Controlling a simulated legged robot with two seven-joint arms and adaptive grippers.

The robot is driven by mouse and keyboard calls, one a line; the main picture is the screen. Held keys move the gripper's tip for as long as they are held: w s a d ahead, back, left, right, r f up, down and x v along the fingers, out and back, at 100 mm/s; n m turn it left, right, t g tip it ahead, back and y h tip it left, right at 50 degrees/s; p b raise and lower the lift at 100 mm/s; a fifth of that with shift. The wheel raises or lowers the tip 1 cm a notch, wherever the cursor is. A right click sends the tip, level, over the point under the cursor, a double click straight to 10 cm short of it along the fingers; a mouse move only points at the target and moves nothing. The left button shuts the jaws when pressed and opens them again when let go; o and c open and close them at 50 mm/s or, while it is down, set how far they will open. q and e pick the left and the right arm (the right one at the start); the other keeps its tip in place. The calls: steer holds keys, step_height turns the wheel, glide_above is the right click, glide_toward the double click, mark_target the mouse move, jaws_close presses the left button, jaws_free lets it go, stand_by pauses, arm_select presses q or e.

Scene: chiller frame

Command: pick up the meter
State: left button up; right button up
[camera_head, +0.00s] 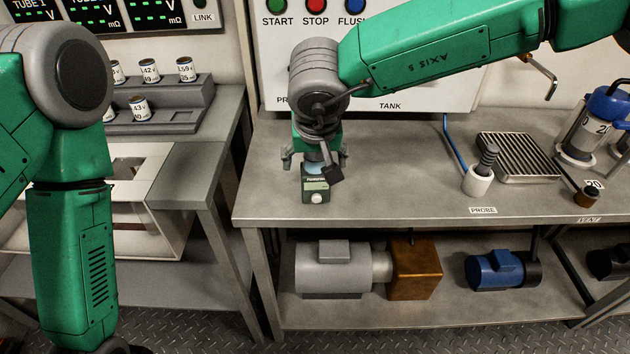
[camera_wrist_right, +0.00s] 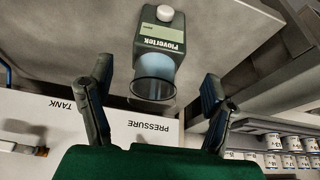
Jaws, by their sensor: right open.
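The meter (camera_head: 316,186) is a small dark grey-green box with a pale display and a white knob, standing on the steel bench near its left front edge. In the right wrist view the meter (camera_wrist_right: 160,45) reads "Plovertek" and has a clear bluish cup-like part on the side facing me. My right gripper (camera_head: 314,160) is just above the meter in the head view. In the wrist view its two fingers (camera_wrist_right: 157,80) are spread wide, one to each side of the bluish part, with gaps and no visible contact. My left arm shows at the left, but its gripper is out of frame.
A probe in a white holder (camera_head: 477,181) and a drain grate (camera_head: 518,157) are to the right on the bench. A panel with buttons (camera_head: 315,45) stands behind. A grey rack of small canisters (camera_head: 165,107) is on the left table. A gap separates the tables.

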steer(key=x, duration=0.2)
steer(key=b+x, duration=0.1)
steer(key=x, duration=0.1)
steer(key=shift+w+d+f, duration=0.1)
steer(key=shift+w+f, duration=0.15)
steer(key=shift+w, duration=0.1)
steer(key=shift+r, duration=0.1)
steer(key=c, duration=0.9)
steer(key=shift+r, duration=0.1)
step_height(320, 180, up, 10)
steer(key=shift+f+p, duration=0.1)
steer(key=shift+p, duration=1.1)
